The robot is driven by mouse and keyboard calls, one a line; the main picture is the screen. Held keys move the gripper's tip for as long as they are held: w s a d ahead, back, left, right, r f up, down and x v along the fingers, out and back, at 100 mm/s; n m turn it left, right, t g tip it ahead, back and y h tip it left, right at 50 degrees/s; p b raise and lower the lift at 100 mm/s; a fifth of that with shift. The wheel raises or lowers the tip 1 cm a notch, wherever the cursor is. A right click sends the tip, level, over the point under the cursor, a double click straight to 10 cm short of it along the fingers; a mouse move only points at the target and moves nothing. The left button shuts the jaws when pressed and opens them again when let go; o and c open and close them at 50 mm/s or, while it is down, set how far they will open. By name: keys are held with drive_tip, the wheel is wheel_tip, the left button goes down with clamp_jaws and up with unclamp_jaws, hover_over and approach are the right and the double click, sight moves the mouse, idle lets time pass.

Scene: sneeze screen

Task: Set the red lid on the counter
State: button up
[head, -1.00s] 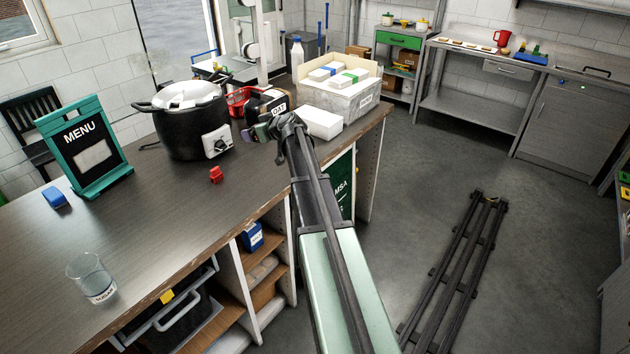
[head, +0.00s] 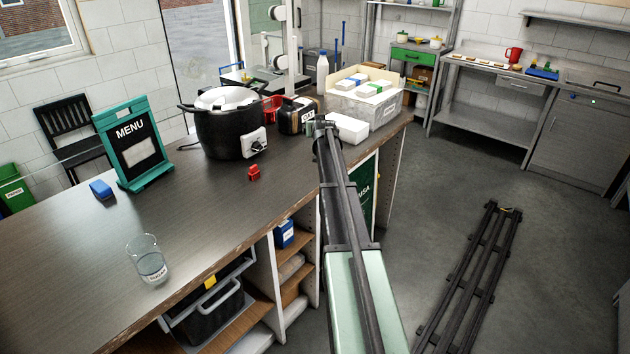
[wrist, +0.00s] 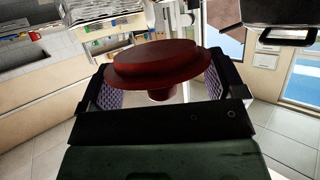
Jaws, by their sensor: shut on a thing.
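The red lid (wrist: 150,62) is in the wrist view, a round disc with a stub under it. My gripper (wrist: 163,78) is shut on it, with one patterned finger pad on each side. The lid looks held up off any surface. In the head view the lid and my fingers are hidden behind the end of my arm, over the counter's back right part. The dark brown counter (head: 200,215) runs across the left and middle of the head view.
The counter's front left middle is mostly bare.

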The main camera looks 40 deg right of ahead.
sight(318, 178)
wheel_tip(318, 178, down, 20)
drive_tip(key=b, duration=1.8)
drive_tip(key=shift+r, duration=0.45)
drive_tip(key=shift+f, duration=0.2)
drive_tip(key=o, duration=0.6)
drive_tip(key=shift+o, duration=0.2)
drive_tip(key=shift+r, duration=0.1)
drive_tip(key=shift+s+a+r, duration=0.1)
drive_tip(key=shift+r, duration=0.15)
drive_tip(key=p+v, duration=0.4)
drive_tip(key=v, duration=0.7)
drive_tip(key=shift+s+a+p, duration=0.15)
drive_tip(key=shift+s+p, duration=0.1)
drive_tip(key=shift+p, duration=0.15)
